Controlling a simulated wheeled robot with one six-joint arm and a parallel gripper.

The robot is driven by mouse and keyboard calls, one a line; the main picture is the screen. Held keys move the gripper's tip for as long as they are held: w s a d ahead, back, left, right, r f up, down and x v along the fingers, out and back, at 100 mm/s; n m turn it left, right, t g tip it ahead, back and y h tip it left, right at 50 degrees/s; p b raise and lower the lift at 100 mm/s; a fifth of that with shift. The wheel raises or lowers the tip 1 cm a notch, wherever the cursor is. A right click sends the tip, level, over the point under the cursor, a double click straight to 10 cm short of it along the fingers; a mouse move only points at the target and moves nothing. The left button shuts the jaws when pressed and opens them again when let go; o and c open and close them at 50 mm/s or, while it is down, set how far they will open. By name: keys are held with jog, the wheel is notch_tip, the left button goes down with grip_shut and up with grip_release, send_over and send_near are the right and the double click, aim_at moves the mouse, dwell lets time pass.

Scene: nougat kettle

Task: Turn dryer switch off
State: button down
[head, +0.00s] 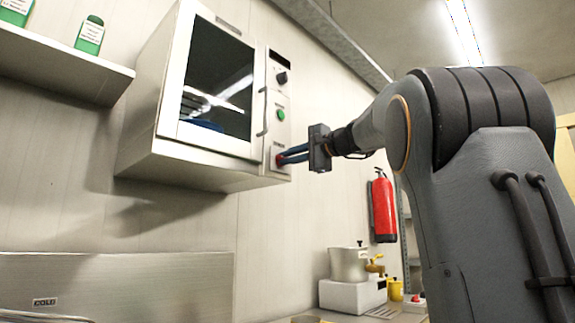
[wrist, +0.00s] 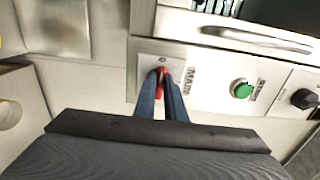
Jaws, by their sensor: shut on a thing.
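The dryer (head: 150,140) is a wall-mounted metal box with a dark glass door, high on the left of the head view. Its control panel runs down the right side. The red switch (wrist: 161,74) sits at the panel's lower end, on a plate beside the label MAIN. My gripper (head: 281,158) reaches the panel's lower end from the right. In the wrist view my gripper's blue fingers (wrist: 162,90) are shut around the red switch, hiding part of it. The switch's exact position is hard to read.
A green button (wrist: 243,90) and a black knob (wrist: 303,98) are on the same panel, with the door handle (wrist: 257,38) close by. A red fire extinguisher (head: 384,208) hangs on the wall below my arm. A pot (head: 348,264) stands lower down.

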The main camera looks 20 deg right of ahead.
dwell(0.3)
jog(key=c, duration=1.8)
grip_release()
jog(key=b+v, duration=0.1)
jog(key=v, duration=0.6)
jog(key=shift+s+d, duration=0.1)
jog(key=shift+s, duration=0.25)
